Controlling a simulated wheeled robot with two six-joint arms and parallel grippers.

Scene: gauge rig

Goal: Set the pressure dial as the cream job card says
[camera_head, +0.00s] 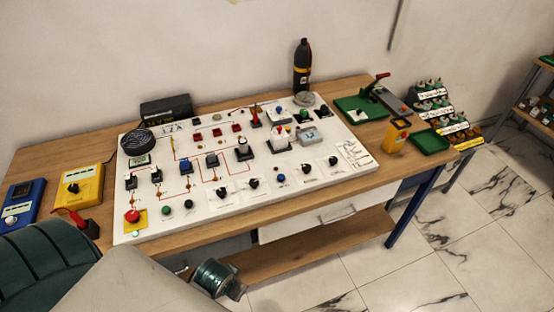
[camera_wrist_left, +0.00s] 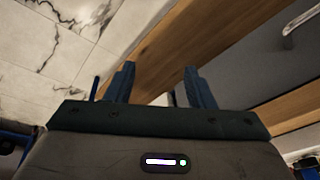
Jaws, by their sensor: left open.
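A white panel board (camera_head: 235,203) lies on the wooden bench, with a row of black knobs along its front, one of them a dial (camera_head: 253,183). Which knob is the pressure dial I cannot tell at this size. A pale card with handwriting-like lines (camera_head: 354,153) lies at the board's right end; its words are too small to read, and I cannot tell whether it is the cream job card. My left gripper (camera_wrist_left: 160,84) shows in the left wrist view, open and empty, beside and below the bench edge, with floor behind it. My right gripper is not in view.
A yellow meter (camera_head: 84,187) and a blue meter (camera_head: 20,205) stand left of the board. A red mushroom button (camera_head: 132,216) is at its front left corner. A green tray (camera_head: 430,142) and a yellow box (camera_head: 396,135) are at the right. Floor is open in front.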

